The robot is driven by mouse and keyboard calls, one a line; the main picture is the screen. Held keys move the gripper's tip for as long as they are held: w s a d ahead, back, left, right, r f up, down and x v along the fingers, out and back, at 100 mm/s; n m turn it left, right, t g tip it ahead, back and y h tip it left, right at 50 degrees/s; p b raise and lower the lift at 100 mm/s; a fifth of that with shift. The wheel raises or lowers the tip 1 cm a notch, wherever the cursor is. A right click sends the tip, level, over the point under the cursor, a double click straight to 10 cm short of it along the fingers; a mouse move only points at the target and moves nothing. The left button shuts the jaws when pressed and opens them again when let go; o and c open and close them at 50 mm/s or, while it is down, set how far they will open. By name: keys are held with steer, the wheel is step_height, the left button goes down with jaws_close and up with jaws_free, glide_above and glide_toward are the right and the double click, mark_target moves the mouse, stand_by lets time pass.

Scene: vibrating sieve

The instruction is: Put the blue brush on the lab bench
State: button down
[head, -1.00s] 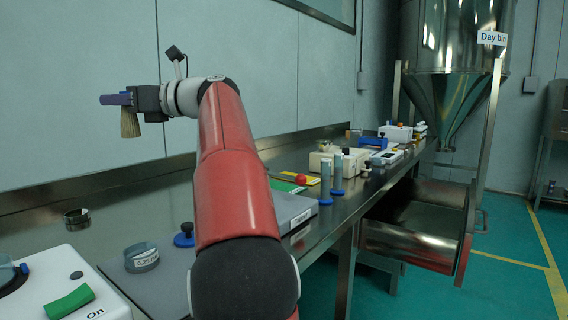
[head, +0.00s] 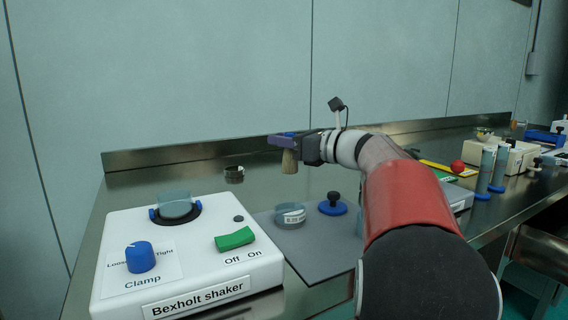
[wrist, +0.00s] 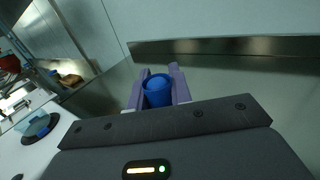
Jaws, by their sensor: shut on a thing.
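The brush hangs bristles-down from my gripper (head: 283,140). Its tan bristles (head: 289,162) show in the head view, and its blue handle (wrist: 158,92) shows between the purple fingers in the wrist view. My gripper is shut on the handle. The lab bench (head: 135,190) is a shiny metal top running along the wall. The brush appears above the back part of the bench, with its bristle tips apart from the surface; the exact height is hard to tell.
The white Bexholt shaker (head: 190,275) stands at the front left. A grey mat (head: 315,250) holds a labelled sieve ring (head: 290,216) and a blue-based knob piece (head: 333,204). A small dark ring (head: 234,174) lies behind. Bare bench shows around that ring.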

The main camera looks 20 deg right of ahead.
steer(key=shift+f+b, duration=0.35)
steer(key=shift+f, duration=1.9)
steer(key=shift+f, duration=0.2)
steer(key=c, duration=1.3)
jaws_free()
steer(key=shift+o, duration=0.2)
steer(key=shift+r, duration=0.15)
steer(key=v, duration=0.7)
steer(key=shift+s+d+b, duration=0.15)
steer(key=shift+s+b, duration=0.1)
steer(key=shift+b, duration=0.05)
steer(key=shift+w, duration=0.1)
